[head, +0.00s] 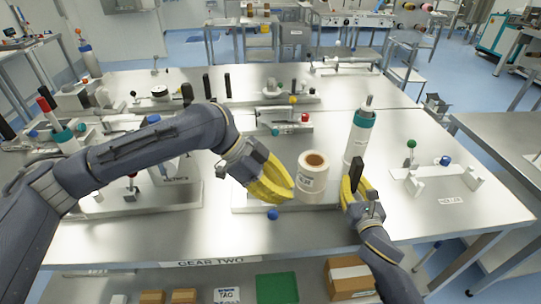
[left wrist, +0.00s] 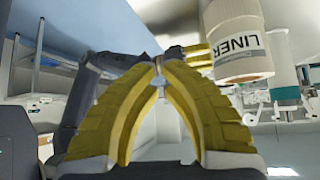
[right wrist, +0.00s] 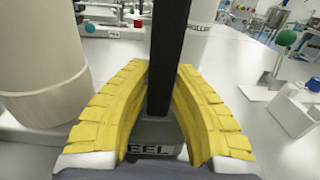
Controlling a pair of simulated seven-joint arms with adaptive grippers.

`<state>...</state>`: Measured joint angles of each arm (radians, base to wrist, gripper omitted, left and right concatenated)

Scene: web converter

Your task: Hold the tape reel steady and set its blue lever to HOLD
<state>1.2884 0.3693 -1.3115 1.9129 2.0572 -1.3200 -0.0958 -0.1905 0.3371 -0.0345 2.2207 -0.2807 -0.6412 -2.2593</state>
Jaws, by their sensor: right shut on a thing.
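The white tape reel (head: 312,176) with a brown core stands upright on a pale base plate (head: 241,206). In the left wrist view the roll (left wrist: 240,42) reads LINER. A blue knob (head: 272,215), apparently the lever's, shows at the plate's front edge. My left gripper (head: 290,190) is just left of the reel, above and behind the knob; its fingertips (left wrist: 158,64) meet with nothing seen held. My right gripper (head: 353,194) is right of the reel, shut on an upright black handle (right wrist: 167,60) whose base label is partly hidden. The HOLD mark is not legible.
A small fixture with green and blue knobs (head: 436,172) is at the right. Boxes (head: 350,277) sit below the front edge. Other fixtures fill the bench behind and left.

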